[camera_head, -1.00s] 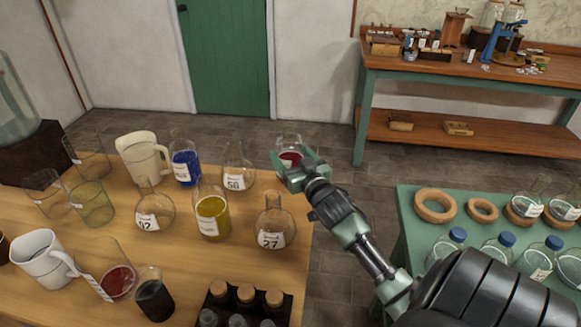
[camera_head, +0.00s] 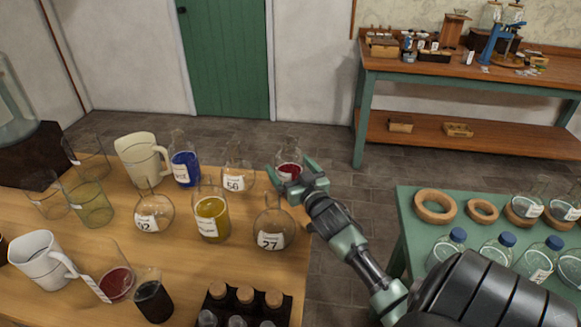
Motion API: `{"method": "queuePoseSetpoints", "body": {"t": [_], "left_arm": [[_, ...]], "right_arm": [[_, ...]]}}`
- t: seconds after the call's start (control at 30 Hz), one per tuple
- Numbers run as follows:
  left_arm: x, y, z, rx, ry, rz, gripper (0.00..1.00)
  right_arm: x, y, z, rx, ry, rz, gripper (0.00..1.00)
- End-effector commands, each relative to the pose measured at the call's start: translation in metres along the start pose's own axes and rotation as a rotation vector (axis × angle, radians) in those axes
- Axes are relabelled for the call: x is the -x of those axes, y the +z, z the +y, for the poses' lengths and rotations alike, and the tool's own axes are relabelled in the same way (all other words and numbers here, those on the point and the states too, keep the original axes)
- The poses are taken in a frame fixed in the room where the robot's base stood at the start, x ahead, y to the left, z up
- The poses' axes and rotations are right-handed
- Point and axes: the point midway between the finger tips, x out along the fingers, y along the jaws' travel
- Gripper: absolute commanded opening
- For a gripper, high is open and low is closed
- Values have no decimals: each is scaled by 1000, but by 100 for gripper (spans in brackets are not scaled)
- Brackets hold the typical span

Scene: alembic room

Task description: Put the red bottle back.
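The red bottle (camera_head: 289,171) is a clear glass flask with dark red liquid and a pale label. It is at the far right corner of the wooden table (camera_head: 186,265). My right gripper (camera_head: 294,168) reaches in from the right, its fingers on either side of the bottle's body, and holds it upright. The gripper and arm hide part of the bottle's base, so I cannot tell whether it touches the tabletop. My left gripper is not in view.
Flask 50 (camera_head: 238,177) stands left of the red bottle, and flask 27 (camera_head: 271,228) stands nearer. A yellow bottle (camera_head: 211,216) and blue bottle (camera_head: 184,165) stand further left. A green table (camera_head: 420,240) with cork rings and flasks is at right.

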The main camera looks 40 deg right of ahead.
Motion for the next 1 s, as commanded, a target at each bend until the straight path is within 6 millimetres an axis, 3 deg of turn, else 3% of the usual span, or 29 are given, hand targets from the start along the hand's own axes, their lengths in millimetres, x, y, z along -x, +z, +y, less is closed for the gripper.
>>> {"method": "queuePoseSetpoints", "body": {"t": [0.17, 0.5, 0.7, 1.0], "left_arm": [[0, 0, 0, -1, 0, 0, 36], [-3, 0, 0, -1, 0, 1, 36], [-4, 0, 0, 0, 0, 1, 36], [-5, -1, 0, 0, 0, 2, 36]], "right_arm": [[10, 0, 0, 0, -1, -2, 95], [79, 1, 0, 0, 0, -3, 95], [110, 0, 0, -1, 0, -1, 95], [120, -2, 0, 0, 0, 1, 95]]}}
